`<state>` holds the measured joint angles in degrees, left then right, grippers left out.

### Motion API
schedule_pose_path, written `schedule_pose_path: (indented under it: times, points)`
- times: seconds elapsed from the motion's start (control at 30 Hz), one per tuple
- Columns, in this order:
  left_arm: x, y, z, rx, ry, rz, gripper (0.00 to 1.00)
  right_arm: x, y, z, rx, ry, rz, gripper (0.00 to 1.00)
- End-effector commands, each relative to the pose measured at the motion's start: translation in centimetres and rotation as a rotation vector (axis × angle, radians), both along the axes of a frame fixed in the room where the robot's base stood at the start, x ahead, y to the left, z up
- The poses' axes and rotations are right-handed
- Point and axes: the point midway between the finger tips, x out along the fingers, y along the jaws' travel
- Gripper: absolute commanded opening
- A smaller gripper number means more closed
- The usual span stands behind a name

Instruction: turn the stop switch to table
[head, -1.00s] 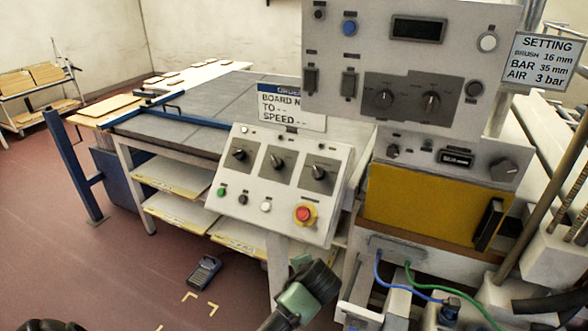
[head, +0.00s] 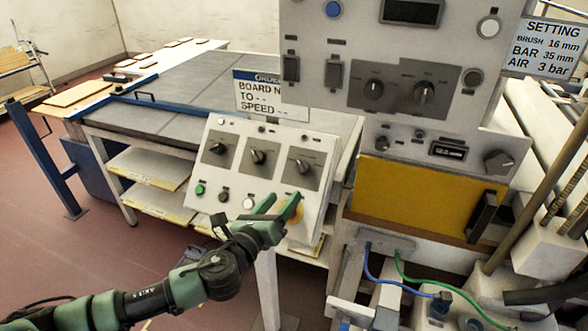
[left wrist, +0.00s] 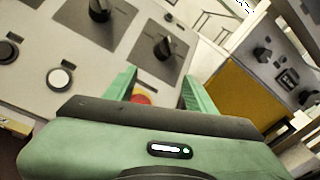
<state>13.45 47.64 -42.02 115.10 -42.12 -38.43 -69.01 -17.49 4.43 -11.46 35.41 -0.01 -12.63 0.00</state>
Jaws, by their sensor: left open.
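A tilted white control panel (head: 232,172) carries three black rotary knobs on grey plates: a left knob (head: 217,148), a middle knob (head: 259,157) and a right knob (head: 302,167). Their labels are too small to read, so I cannot tell which is the stop switch. My left gripper (head: 283,203) is open in front of the panel's lower right, below the right knob. In the left wrist view the red button (left wrist: 142,98) shows between its spread fingers, and the right knob (left wrist: 164,46) stands beyond them. The fingers hold nothing. My right gripper is out of view.
Below the knobs are a green button (head: 200,189) and a white button (head: 249,203). A larger machine panel (head: 350,60) with more knobs rises behind to the right, above a yellow door (head: 400,200). Blue and green hoses (head: 410,280) run at lower right.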

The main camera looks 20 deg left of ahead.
Motion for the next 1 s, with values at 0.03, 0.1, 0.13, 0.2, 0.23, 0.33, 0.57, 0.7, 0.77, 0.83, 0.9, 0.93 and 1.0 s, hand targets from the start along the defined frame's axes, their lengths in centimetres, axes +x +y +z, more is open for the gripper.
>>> schedule_pose_path:
  times: [0.03, 0.1, 0.13, 0.2, 0.23, 0.33, 0.57, 0.7, 0.77, 0.83, 0.9, 0.93, 1.0]
  points:
    - [0.8, 0.5, 0.9, 0.137, -0.046, -0.037, 0.55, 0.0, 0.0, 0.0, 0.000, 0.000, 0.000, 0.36]
    - [1.6, 0.8, 1.5, 0.313, -0.100, -0.088, 0.55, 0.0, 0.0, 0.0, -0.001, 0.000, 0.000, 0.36]
    - [1.8, 1.0, 1.7, 0.378, -0.117, -0.105, 0.55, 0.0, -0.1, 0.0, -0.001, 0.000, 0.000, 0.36]
    - [2.2, 1.3, 1.9, 0.494, -0.148, -0.137, 0.55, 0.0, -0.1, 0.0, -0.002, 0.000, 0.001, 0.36]
    - [2.4, 1.4, 2.0, 0.527, -0.158, -0.144, 0.55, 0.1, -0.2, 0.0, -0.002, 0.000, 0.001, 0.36]
    - [3.0, 1.3, 2.2, 0.571, -0.170, -0.157, 0.55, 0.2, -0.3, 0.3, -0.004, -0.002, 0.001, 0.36]
    - [6.3, 0.3, 2.3, 0.566, -0.170, -0.154, 0.55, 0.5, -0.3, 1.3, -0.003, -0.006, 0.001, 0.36]
    - [8.3, -0.3, 2.2, 0.566, -0.169, -0.154, 0.55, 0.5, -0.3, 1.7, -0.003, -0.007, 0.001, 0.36]
    - [8.9, -0.5, 2.2, 0.565, -0.169, -0.154, 0.55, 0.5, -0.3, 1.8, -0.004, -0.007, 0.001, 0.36]
    - [9.4, -0.6, 2.1, 0.565, -0.168, -0.155, 0.55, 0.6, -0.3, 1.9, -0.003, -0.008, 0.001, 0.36]
    - [9.7, -0.7, 2.1, 0.565, -0.168, -0.155, 0.55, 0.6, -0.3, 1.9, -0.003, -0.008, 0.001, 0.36]
    - [9.8, -0.7, 2.1, 0.565, -0.168, -0.155, 0.55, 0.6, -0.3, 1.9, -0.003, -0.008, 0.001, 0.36]
    - [9.9, -0.8, 2.0, 0.565, -0.168, -0.155, 0.55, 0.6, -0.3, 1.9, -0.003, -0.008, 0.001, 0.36]
